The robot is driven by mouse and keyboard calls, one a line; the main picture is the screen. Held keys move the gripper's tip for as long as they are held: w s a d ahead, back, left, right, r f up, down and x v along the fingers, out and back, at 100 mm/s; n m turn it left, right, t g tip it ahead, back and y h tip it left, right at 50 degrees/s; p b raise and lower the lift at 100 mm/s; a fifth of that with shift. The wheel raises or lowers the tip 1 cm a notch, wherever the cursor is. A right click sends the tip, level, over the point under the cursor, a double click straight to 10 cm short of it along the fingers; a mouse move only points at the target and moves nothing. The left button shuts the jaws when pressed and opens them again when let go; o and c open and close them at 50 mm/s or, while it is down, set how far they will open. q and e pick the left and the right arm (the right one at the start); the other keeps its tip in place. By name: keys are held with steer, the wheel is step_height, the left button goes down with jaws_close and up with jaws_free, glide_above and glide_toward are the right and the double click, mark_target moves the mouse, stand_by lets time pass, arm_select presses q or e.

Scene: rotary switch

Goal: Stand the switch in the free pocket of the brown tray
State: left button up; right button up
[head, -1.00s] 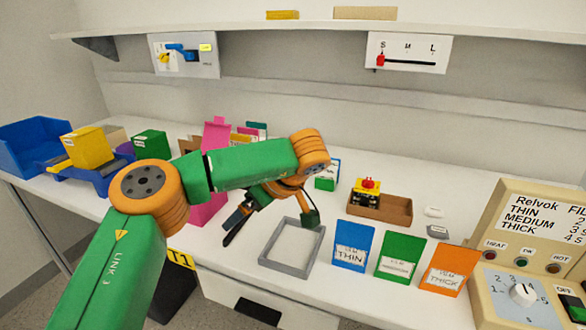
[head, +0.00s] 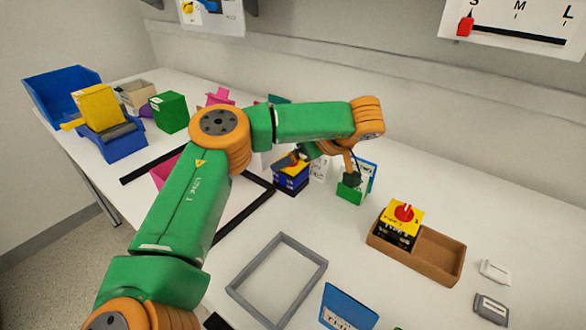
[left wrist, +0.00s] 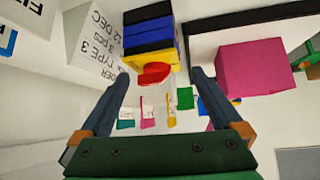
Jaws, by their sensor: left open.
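A switch with a blue and black body and a yellow top (head: 291,177) stands on the table beside a black frame, partly hidden by my left gripper (head: 298,157). In the left wrist view the switch (left wrist: 151,38) looks upside down, with its red knob (left wrist: 153,73) toward the gap between my fingers. My left gripper (left wrist: 160,77) is open, with nothing held. The brown tray (head: 385,252) holds another yellow-topped switch (head: 400,222) with a red knob in its left pocket; its right pocket (head: 438,256) is empty. My right gripper is out of view.
A green box (head: 352,190) stands close right of my left gripper. A white lettered box (left wrist: 95,42) and a pink block (left wrist: 253,70) flank the switch in the left wrist view. An empty grey frame (head: 240,290) lies in front. Bare table lies between frame and tray.

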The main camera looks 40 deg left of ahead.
arm_select(q)
steer(key=shift+x, duration=1)
steer(key=shift+w+d, duration=0.15)
steer(key=c, duration=0.4)
jaws_close()
steer(key=shift+r, duration=0.15)
